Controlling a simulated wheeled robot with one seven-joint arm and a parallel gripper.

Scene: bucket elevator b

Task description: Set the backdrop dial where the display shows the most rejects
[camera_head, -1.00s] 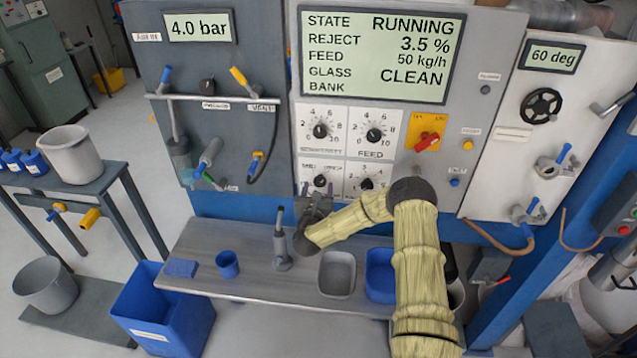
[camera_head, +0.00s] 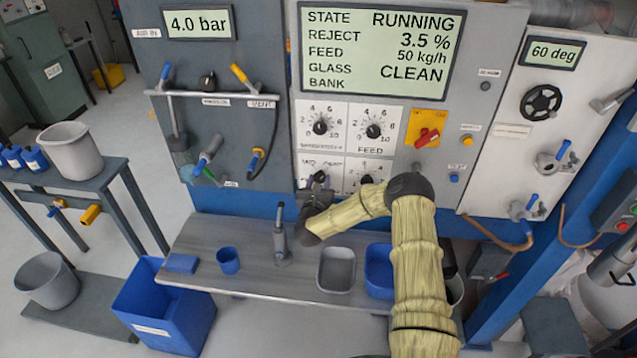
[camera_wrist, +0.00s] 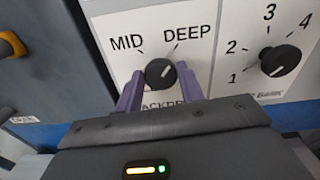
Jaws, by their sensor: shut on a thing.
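The backdrop dial (camera_wrist: 160,73) is a round black knob on a white plate marked MID and DEEP. Its white mark points up and right, toward DEEP. My gripper (camera_wrist: 159,88) has its purple fingers on either side of the knob, shut on it. The label below is partly hidden by my gripper. In the head view my gripper (camera_head: 317,182) covers most of this dial. The display (camera_head: 378,50) reads RUNNING, REJECT 3.5 %, FEED 50 kg/h, GLASS CLEAN; the BANK line is blank.
The bank dial (camera_wrist: 280,60) is close on the right. The sensitivity dial (camera_head: 320,127) and feed dial (camera_head: 373,130) are above. A red switch (camera_head: 427,138) is to the right. A bench (camera_head: 240,285) with a blue cup (camera_head: 228,261) and trays is below.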

